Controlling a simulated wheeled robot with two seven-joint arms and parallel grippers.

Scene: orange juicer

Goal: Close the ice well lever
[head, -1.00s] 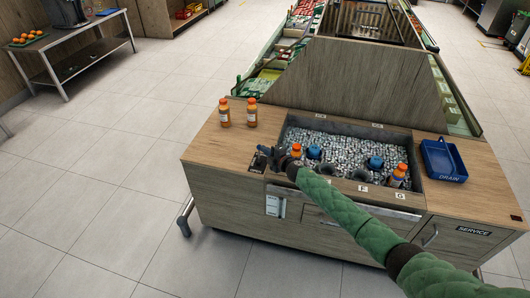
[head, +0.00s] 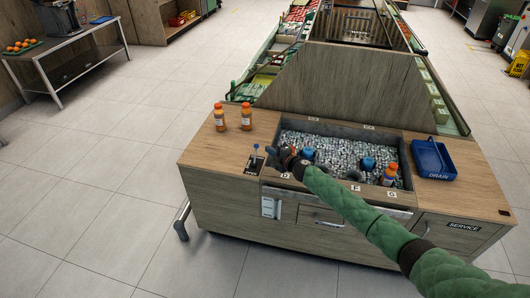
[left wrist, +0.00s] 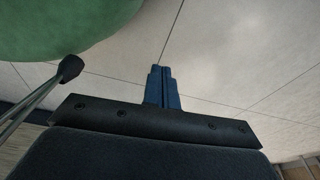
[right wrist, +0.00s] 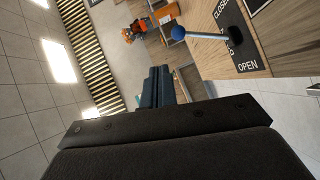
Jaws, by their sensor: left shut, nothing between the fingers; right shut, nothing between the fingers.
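The ice well lever (head: 255,155) stands on a dark plate at the counter's front left, beside the ice well; its blue knob is uppermost. In the right wrist view the lever (right wrist: 205,36) rises from the plate (right wrist: 246,45), which reads CLOSED at one end and OPEN at the other; I cannot tell exactly which end it leans to. My right gripper (head: 272,154) is shut and empty just right of the lever, apparently apart from it. Its fingers show in the right wrist view (right wrist: 158,88). My left gripper (left wrist: 162,86) is shut and empty over floor, outside the head view.
The ice well (head: 330,146) holds ice, blue-capped items and an orange-capped bottle (head: 389,175). Two juice bottles (head: 232,119) stand behind the lever. A blue drain tray (head: 432,160) is at the right. My right arm crosses the counter front. Counter left of the lever is clear.

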